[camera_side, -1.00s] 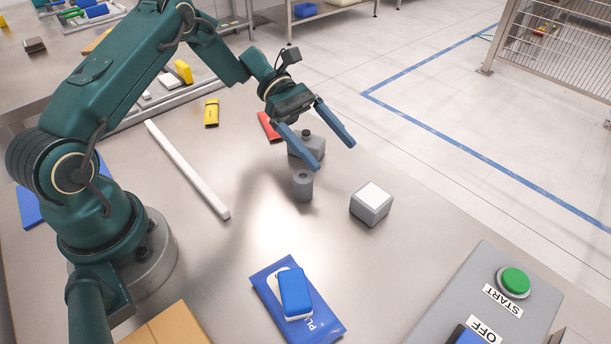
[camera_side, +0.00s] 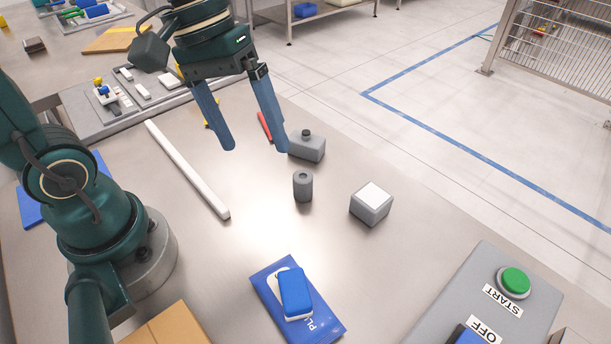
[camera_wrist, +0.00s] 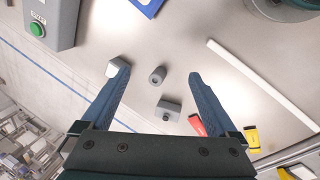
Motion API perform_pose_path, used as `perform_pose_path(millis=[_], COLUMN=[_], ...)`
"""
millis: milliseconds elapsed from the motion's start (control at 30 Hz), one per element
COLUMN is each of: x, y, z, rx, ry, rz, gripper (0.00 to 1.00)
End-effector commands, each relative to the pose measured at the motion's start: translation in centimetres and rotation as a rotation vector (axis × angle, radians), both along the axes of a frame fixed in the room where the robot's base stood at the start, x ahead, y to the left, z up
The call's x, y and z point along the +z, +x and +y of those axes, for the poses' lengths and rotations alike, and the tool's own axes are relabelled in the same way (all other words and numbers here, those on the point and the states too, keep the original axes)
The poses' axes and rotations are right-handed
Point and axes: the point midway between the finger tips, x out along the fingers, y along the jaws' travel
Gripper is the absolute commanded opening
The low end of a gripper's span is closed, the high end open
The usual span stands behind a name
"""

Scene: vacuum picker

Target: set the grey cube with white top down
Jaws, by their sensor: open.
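The grey cube with white top (camera_side: 371,203) sits upright on the steel table (camera_side: 240,260), right of the middle in the side view. It also shows in the wrist view (camera_wrist: 115,67), beyond the tip of the left finger there. My gripper (camera_side: 256,148) is open and empty, raised above the table and well to the left of the cube in the side view. Its two blue fingers (camera_wrist: 162,82) are spread wide in the wrist view, with nothing between them touching.
A grey cylinder (camera_side: 303,186) and a grey block with a knob (camera_side: 307,146) stand left of the cube. A blue packet (camera_side: 328,322) bears a blue-and-white block (camera_side: 295,293). A white bar (camera_side: 186,168) lies left. The button box (camera_side: 465,300) stands front right.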

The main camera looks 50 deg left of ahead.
Motion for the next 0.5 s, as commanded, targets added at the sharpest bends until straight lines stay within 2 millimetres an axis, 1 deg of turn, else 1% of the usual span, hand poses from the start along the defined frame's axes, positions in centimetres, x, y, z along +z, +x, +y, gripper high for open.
perform_pose_path(millis=[33, 200, 333, 500], x=[0.4, 0.7, 0.7, 0.7], y=[-0.9, -3.1, -4.0, -4.5], z=[0.2, 1.6, 2.4, 2.9], rx=[-0.055, -0.214, -0.300, -0.352], ry=[0.053, 0.221, 0.316, 0.377], rz=[-0.068, -0.249, -0.351, -0.413], gripper=[0.94, 0.94, 0.94, 0.94])
